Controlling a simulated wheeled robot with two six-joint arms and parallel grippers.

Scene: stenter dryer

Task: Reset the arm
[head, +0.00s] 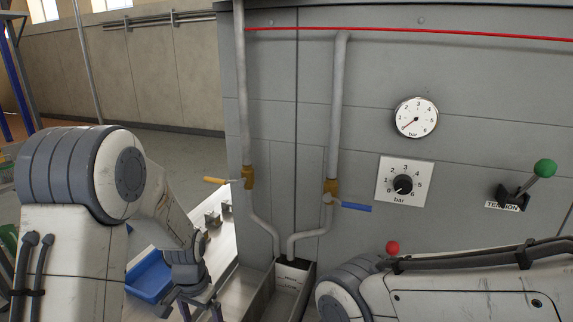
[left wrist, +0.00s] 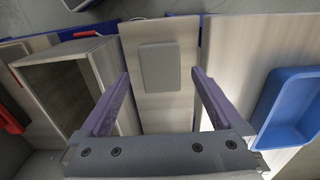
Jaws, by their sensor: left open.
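My left arm comes in from the left in the head view, bent at the elbow and reaching down to the bench. My left gripper (head: 190,303) is low in that view, beside a blue tray (head: 148,284), with its fingertips near the bottom edge. In the left wrist view the left gripper (left wrist: 160,74) has its two fingers wide apart, with nothing between them. A flat grey rectangular pad (left wrist: 160,67) shows on a pale surface beyond the fingers. My right arm lies across the lower right of the head view. Its gripper is out of view.
A grey machine panel carries a gauge (head: 415,118), dial (head: 402,183), green-knobbed lever (head: 544,169) and red cord (head: 400,34). Pipes have yellow-handled (head: 215,180) and blue-handled (head: 355,207) valves above a metal trough (head: 258,298). An open-topped box (left wrist: 28,72) stands left in the wrist view.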

